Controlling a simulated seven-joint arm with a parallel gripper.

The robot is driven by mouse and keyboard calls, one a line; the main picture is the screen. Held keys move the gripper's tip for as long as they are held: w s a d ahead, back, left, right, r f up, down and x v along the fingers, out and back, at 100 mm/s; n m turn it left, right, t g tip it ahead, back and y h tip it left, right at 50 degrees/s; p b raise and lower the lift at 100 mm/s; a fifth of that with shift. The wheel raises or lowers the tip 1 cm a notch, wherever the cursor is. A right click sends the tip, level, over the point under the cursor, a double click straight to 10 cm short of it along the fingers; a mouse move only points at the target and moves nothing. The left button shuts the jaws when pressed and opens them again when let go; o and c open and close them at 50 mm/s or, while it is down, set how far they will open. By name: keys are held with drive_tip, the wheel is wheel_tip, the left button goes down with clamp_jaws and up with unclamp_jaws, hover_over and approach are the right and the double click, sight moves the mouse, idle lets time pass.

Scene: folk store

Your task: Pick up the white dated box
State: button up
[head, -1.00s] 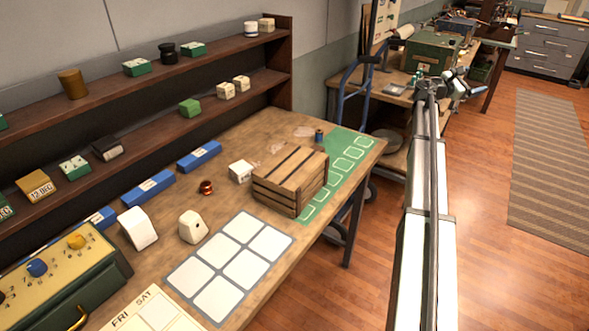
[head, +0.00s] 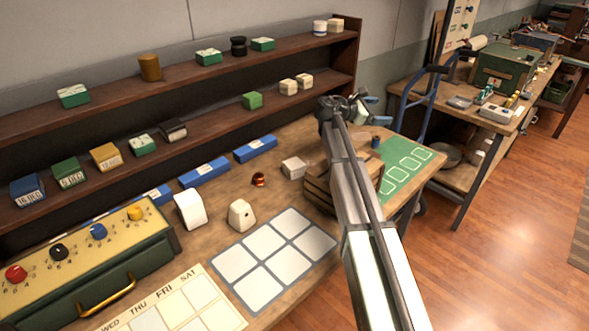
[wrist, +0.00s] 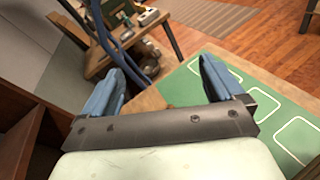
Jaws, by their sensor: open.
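Several small pale boxes show in the head view, and I cannot read a date on any. A white box (head: 293,167) sits on the table just left of the crate. Two cream boxes (head: 288,87) (head: 304,81) stand side by side on the lower shelf, left of my gripper.
The wooden crate (head: 318,190) is partly hidden by my arm. Blue, green and yellow dated boxes (head: 105,157) line the lower shelf's left. A white block (head: 190,211), knobbed panel (head: 95,240) and grid mat (head: 243,285) are on the table. A green mat (head: 418,160) is at right.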

drive_tip(key=s+a+f+n+y, duration=0.1)
drive_tip(key=s+a+f, duration=0.15)
drive_tip(key=a, duration=0.85)
drive_tip(key=s+a+f+n+y, duration=0.15)
drive_tip(key=s+a, duration=0.25)
drive_tip(key=a, duration=0.6)
drive_tip(key=n+t+y, duration=0.1)
drive_tip(key=n+y, duration=0.1)
drive_tip(key=n, duration=0.1)
approach(293, 163)
drive_tip(key=shift+h, duration=0.25)
drive_tip(key=shift+x, duration=3.95)
drive_tip(key=shift+s+f, duration=0.1)
drive_tip(key=shift+f, duration=0.05)
drive_tip(key=c, duration=1.1)
